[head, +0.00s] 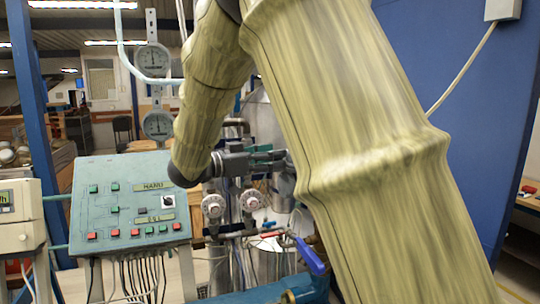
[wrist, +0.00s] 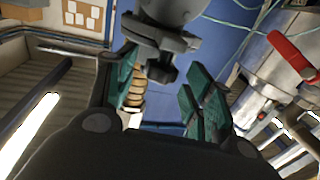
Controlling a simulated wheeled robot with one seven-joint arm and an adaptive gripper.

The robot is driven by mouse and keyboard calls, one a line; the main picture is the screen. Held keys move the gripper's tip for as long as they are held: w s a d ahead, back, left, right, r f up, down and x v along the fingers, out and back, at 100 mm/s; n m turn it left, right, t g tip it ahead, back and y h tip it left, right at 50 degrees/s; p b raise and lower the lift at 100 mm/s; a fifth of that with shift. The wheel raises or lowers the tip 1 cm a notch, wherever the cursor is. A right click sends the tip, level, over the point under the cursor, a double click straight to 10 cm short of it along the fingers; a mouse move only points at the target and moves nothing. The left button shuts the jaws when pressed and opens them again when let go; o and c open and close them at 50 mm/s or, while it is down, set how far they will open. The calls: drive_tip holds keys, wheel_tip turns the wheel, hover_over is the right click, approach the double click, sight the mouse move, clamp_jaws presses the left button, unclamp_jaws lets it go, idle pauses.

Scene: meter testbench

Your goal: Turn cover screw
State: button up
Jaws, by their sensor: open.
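My gripper (head: 268,157) points to the right in the head view, with its green-padded fingers beside the metal pipework. In the wrist view my gripper (wrist: 165,92) is open, one green finger at left and one at right. A grey metal fitting with a lobed, bolt-like end (wrist: 160,68) hangs at the top, between and just beyond the fingers. It looks like the cover screw, but I cannot be sure. No contact with the fingers is clear. In the head view my arm and gripper hide much of this area, and I cannot make out the screw there.
Two round dials (head: 213,206) and a blue-handled valve (head: 310,256) sit below my gripper. A control panel (head: 130,205) stands at left. In the wrist view a metal vessel (wrist: 275,70) with a red handle (wrist: 292,50) is close at right.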

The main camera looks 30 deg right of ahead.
drive_tip(key=c, duration=1)
drive_tip(key=shift+w+d+r+m+g+y, duration=0.1)
drive_tip(key=shift+m+g+y, duration=0.25)
drive_tip(key=shift+m+g, duration=0.65)
drive_tip(key=shift+w+a+f+m+g+y, duration=0.25)
drive_tip(key=shift+m+g, duration=0.35)
drive_tip(key=shift+g, duration=0.8)
drive_tip(key=shift+d+r+m+g+y, duration=0.25)
drive_tip(key=shift+m+g+y, duration=0.15)
drive_tip(key=shift+m+g, duration=0.6)
drive_tip(key=o, duration=1)
drive_tip(key=shift+n, duration=0.3)
drive_tip(key=v, duration=1.2)
drive_tip(key=shift+f, duration=0.2)
